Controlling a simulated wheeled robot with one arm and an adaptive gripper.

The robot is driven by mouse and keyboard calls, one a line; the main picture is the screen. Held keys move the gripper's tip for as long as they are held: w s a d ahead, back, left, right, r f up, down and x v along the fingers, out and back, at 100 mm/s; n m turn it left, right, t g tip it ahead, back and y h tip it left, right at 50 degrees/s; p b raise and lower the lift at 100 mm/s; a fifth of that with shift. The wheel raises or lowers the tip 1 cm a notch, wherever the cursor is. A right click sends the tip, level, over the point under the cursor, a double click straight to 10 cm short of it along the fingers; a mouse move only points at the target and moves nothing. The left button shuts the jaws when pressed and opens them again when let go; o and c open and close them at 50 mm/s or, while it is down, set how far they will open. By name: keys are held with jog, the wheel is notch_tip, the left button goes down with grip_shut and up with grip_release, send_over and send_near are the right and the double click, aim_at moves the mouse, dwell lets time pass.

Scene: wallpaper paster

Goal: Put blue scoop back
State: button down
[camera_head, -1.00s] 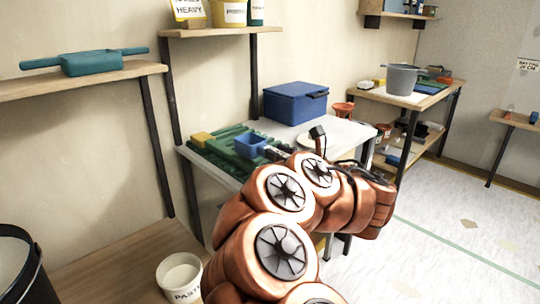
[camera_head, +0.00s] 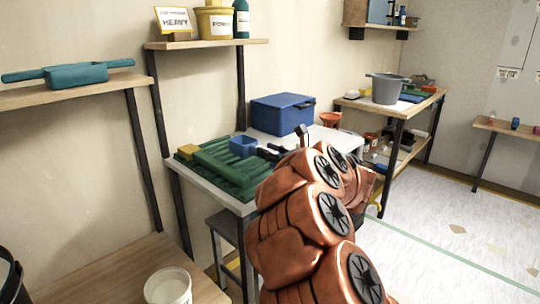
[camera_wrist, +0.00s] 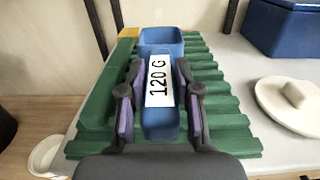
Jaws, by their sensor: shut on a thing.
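The blue scoop (camera_head: 243,146) has a square cup, and in the wrist view its handle (camera_wrist: 152,122) bears a white label reading "120 G". My gripper (camera_wrist: 160,95) is shut on this handle, with a finger on each side. In the head view my gripper (camera_head: 268,153) is at the scoop's right, partly hidden by my arm. The scoop is over a green ribbed mat (camera_head: 225,172) on the white table; the wrist view also shows this mat (camera_wrist: 225,117) beneath it. I cannot tell whether the scoop touches the mat.
A blue lidded box (camera_head: 283,114) stands behind on the white table (camera_head: 240,207). A white round lid (camera_wrist: 292,100) lies to the right. A yellow block (camera_head: 187,151) is at the mat's far left. A teal trough (camera_head: 77,75) sits on the left shelf. A paste tub (camera_head: 168,287) stands below.

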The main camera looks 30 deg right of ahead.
jog(key=shift+w+d+f, duration=0.1)
jog(key=shift+w+d, duration=0.45)
jog(key=shift+w, duration=0.25)
jog(key=shift+w+d+f, duration=0.1)
jog(key=shift+w+d, duration=0.5)
jog(key=shift+w, duration=0.25)
jog(key=shift+w+d+f, duration=0.1)
jog(key=shift+w+d, duration=0.45)
jog(key=shift+w, duration=0.25)
jog(key=shift+f+b, duration=1.05)
jog(key=shift+f, duration=0.45)
jog(key=shift+f, duration=0.2)
jog(key=c, duration=0.8)
grip_release()
jog(key=shift+r+p, duration=0.2)
jog(key=shift+p, duration=0.4)
jog(key=v, duration=0.4)
jog(key=d+f+v, duration=0.1)
jog(key=v, duration=0.1)
jog(key=shift+s+d+f+p, duration=0.1)
jog(key=shift+s+p, duration=0.15)
jog(key=shift+p, duration=0.1)
jog(key=shift+s+d, duration=0.1)
jog(key=shift+s, duration=0.4)
